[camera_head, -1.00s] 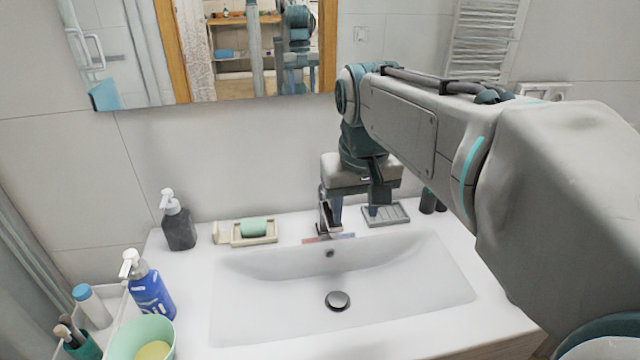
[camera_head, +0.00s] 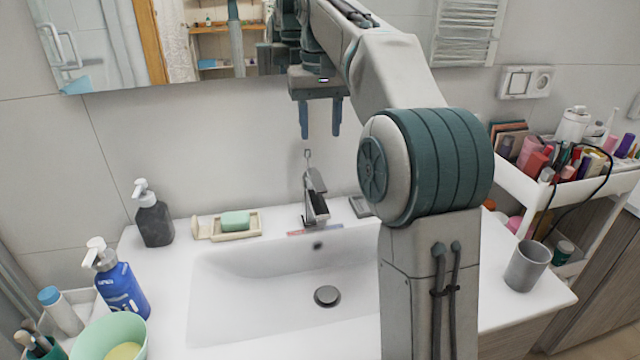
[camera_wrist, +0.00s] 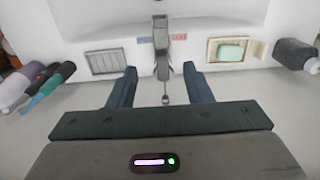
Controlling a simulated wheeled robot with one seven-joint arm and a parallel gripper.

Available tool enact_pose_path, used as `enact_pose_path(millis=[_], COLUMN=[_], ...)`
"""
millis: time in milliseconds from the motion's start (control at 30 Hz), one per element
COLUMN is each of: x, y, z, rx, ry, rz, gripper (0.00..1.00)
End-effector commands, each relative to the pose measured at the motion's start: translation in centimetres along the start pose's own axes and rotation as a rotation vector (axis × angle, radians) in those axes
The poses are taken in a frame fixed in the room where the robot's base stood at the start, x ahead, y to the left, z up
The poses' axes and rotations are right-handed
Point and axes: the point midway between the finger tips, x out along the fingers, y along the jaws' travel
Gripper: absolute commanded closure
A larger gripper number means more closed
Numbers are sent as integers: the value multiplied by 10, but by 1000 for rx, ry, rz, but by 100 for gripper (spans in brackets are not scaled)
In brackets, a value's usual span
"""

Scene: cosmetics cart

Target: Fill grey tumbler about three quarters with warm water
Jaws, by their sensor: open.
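The grey tumbler (camera_head: 526,266) stands upright on the right end of the washbasin counter, well to the right of my gripper; its inside looks empty from here. The chrome faucet (camera_head: 315,200) stands behind the basin (camera_head: 250,295), with a thin lever on top. My gripper (camera_head: 320,134) is open and empty above the faucet, pointing down. In the wrist view the faucet (camera_wrist: 161,65) lies between the two fingers (camera_wrist: 155,72), apart from both. Red and blue marks lie beside the faucet's base. No water stream is visible, and the spout's lower side is hard to see.
A dark soap dispenser (camera_head: 154,222), a soap dish (camera_head: 227,225), a blue pump bottle (camera_head: 120,288) and a green bowl (camera_head: 95,340) stand left. A crowded cosmetics cart (camera_head: 610,185) stands right. My arm hides the basin's right part. The mirror (camera_head: 180,45) hangs behind.

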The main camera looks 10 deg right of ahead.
Motion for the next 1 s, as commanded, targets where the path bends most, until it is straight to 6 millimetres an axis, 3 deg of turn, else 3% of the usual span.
enact_pose_path(millis=[533, 733, 1000], x=[106, 125, 128], y=[0, 0, 0], z=[2, 1, 1], rx=[0, 0, 0], ry=[-2, -1, 1], rz=[0, 0, 0], gripper=[55, 55, 55])
